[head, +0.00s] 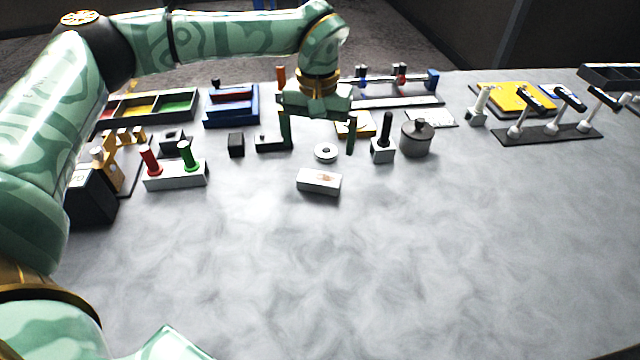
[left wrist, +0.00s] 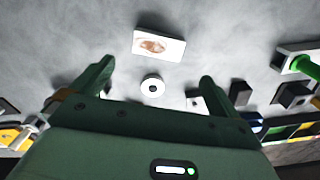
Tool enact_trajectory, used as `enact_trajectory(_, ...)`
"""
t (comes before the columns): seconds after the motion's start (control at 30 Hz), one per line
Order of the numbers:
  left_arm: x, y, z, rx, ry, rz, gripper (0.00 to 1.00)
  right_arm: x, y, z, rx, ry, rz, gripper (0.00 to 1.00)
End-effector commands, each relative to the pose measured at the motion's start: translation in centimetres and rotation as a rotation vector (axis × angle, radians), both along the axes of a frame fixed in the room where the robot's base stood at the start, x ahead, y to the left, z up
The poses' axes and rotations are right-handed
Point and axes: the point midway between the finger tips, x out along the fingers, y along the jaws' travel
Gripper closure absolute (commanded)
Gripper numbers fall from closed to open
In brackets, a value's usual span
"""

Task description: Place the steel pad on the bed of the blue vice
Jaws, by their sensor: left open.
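A pale round piece with a dark centre (head: 325,152) lies on the table; it also shows in the left wrist view (left wrist: 153,86). A pale rectangular block with a brown patch on top (head: 319,181) lies nearer to me; it also shows in the left wrist view (left wrist: 158,45). I cannot tell which is the steel pad. A blue frame with red inside (head: 232,105) stands behind to the left; I cannot tell surely whether it is the vice. My left gripper (head: 318,149) is open and empty, pointing down above the round piece. My right gripper is not in view.
Near my left gripper stand a dark cube (head: 236,145), a block with a black handle (head: 383,150) and a grey lidded pot (head: 417,137). A white block with red and green pegs (head: 175,180) stands left.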

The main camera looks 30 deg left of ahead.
Motion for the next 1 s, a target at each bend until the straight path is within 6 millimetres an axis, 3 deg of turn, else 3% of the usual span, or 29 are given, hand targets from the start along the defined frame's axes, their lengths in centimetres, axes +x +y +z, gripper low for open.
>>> enact_trajectory(0.03,0.0,0.0,-1.6,-0.001,0.005,-0.001,0.00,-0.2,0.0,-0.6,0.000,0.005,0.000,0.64)
enact_trajectory(0.1,0.0,0.0,-2.8,-0.001,0.003,0.000,0.00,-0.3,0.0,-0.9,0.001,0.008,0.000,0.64)
enact_trajectory(0.37,0.0,-0.1,-4.6,-0.001,0.001,0.000,0.00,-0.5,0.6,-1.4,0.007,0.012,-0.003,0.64)
enact_trajectory(0.63,-0.3,-0.3,-8.9,-0.001,0.003,0.001,0.00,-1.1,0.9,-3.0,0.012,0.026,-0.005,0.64)
enact_trajectory(0.9,-0.3,-0.3,-9.2,-0.001,-0.002,0.001,0.00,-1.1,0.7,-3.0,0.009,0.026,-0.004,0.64)
enact_trajectory(1.0,-0.3,-0.3,-9.2,-0.001,-0.002,0.001,0.28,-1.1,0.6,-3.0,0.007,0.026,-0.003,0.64)
